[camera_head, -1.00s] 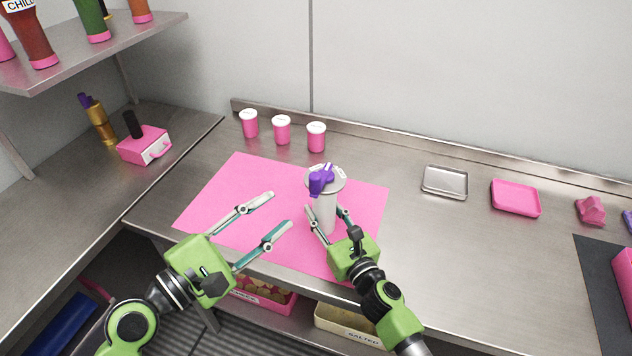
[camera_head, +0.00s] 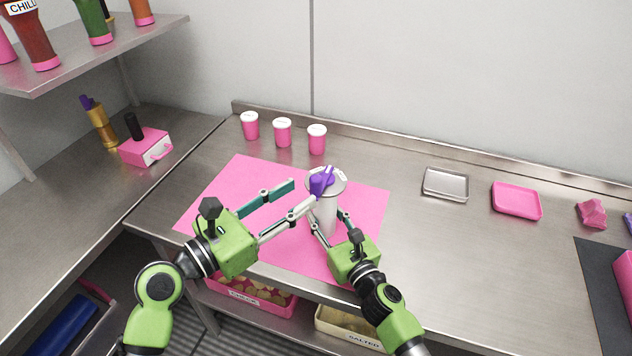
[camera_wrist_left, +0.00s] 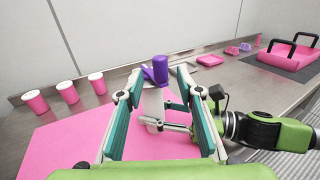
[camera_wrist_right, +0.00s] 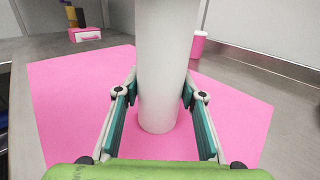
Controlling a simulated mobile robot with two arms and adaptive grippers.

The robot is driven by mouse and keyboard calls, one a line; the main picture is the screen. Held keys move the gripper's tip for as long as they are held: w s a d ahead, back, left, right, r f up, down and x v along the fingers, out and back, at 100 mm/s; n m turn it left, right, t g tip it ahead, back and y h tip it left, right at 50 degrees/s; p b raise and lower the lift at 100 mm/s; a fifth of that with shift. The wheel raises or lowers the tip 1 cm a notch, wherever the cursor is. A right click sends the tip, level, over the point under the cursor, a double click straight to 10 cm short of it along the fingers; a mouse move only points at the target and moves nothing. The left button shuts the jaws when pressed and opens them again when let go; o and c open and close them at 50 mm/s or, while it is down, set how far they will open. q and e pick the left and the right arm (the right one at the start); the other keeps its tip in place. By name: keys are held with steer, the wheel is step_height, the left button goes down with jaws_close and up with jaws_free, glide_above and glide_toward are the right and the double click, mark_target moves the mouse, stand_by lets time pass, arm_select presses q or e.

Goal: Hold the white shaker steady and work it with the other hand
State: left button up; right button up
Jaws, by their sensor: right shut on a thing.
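The white shaker (camera_head: 326,215) stands upright on the pink mat (camera_head: 225,190), with a grey-white lid and a purple handle (camera_head: 321,181) on top. My right gripper (camera_head: 328,226) is shut on the shaker's body, one finger on each side; the right wrist view shows the white body (camera_wrist_right: 162,65) between the fingers. My left gripper (camera_head: 303,192) is open, its fingers spread, at the left of the shaker's top. In the left wrist view the purple handle (camera_wrist_left: 160,69) shows beyond and between the open fingers. One left fingertip overlaps the handle's lower edge in the head view; I cannot tell if they touch.
Several pink cups with white lids, one of them here (camera_head: 283,132), stand along the back. A metal tray (camera_head: 446,184) and a pink tray (camera_head: 516,200) lie to the right. A pink box (camera_head: 145,147) and a gold bottle (camera_head: 102,125) stand at left.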

mark_target(311, 187)
arm_select(q)
steer(key=x, duration=0.6)
steer(key=shift+w+d+f, duration=0.1)
jaws_close()
